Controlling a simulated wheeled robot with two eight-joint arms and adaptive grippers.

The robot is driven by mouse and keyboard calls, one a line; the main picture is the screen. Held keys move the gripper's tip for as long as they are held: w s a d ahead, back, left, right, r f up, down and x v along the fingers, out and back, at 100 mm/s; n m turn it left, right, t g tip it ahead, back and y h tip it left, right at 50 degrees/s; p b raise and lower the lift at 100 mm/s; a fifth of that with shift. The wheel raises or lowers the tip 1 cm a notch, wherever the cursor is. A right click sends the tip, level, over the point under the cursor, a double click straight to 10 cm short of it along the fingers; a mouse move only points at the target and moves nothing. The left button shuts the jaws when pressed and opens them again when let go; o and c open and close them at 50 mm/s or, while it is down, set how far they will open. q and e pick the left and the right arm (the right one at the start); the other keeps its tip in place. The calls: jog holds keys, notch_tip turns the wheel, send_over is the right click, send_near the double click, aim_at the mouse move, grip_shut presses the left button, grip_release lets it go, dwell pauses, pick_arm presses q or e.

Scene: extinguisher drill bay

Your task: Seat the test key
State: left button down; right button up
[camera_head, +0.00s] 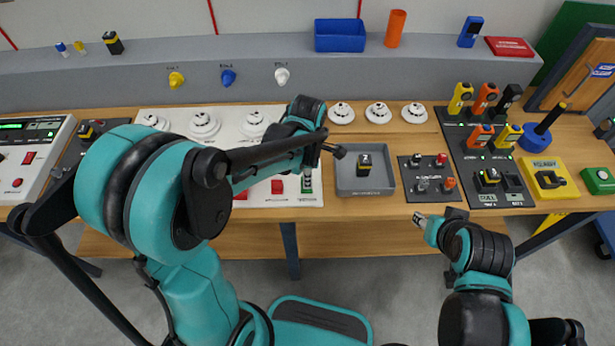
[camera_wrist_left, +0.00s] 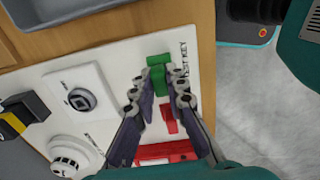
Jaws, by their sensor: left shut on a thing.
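A small green test key (camera_wrist_left: 157,76) stands at the printed words TEST KEY on the white panel (camera_wrist_left: 112,60). In the left wrist view my left gripper (camera_wrist_left: 158,95) has its fingertips on both sides of the green key and is shut on it.
Red parts (camera_wrist_left: 165,152) lie close under my left fingers. A grey tray (camera_head: 345,188) holding a black-and-yellow block (camera_head: 364,165) is right of the panel. A dark switch board (camera_head: 408,199) stands beyond it. White detectors (camera_head: 378,112) line the back. My left arm covers much of the panel.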

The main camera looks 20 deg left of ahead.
pick_arm(q)
jog(key=shift+f+b, duration=0.6)
jog(key=shift+f, duration=0.15)
dwell(0.5)
jog(key=c, duration=1.1)
grip_release()
jog(key=shift+c, duration=0.2)
jog(key=shift+r, duration=0.15)
jog(key=shift+r+p, duration=2.75)
jog(key=shift+r, duration=0.65)
